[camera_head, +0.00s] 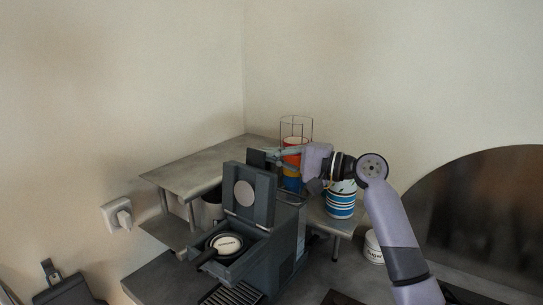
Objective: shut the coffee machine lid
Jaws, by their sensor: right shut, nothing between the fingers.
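The coffee machine (286,240) is a dark grey box on the counter in the head view. Its lid (245,195) stands raised, nearly upright, with a pale round disc on its inner face. Below it the open top shows a round light part with a dark handle (226,244). My right gripper (268,157) reaches in from the right, just behind and above the lid's upper right edge. It is shut and empty. I cannot tell whether it touches the lid.
A raised grey shelf (195,168) stands behind the machine. A wire holder with coloured cups (292,162), a blue-striped stack of cups (341,205) and a white tub (373,247) lie beside or below my right arm. A wall socket (118,216) is at left.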

